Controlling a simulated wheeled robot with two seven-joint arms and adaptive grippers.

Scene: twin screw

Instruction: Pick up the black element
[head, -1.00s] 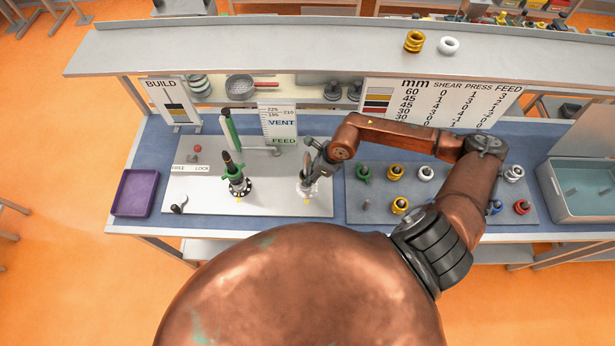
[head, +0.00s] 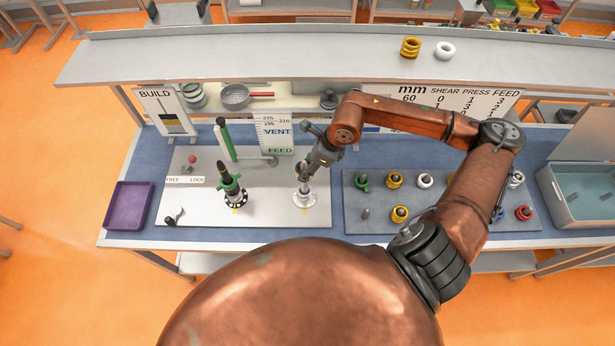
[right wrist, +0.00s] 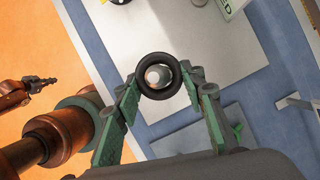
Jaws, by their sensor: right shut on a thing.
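The black element (right wrist: 144,84) is a thick black ring between my right gripper's green fingertips in the right wrist view. My right gripper (right wrist: 159,82) is shut on it from both sides. The pale round tip of a post (right wrist: 158,76) shows through the ring's hole; I cannot tell whether the ring is around the post or above it. In the head view my right gripper (head: 304,172) is over the right-hand post (head: 305,197) on the white plate, and the ring is hard to make out there. In the right wrist view my left gripper (right wrist: 42,83) seems to show small at the left edge.
A second post with a green collar (head: 231,186) stands left on the white plate (head: 270,208). A purple tray (head: 129,207) lies farther left. A grey board (head: 375,225) with colored rings is at right, beside a grey bin (head: 582,212). A shelf (head: 300,62) spans the back.

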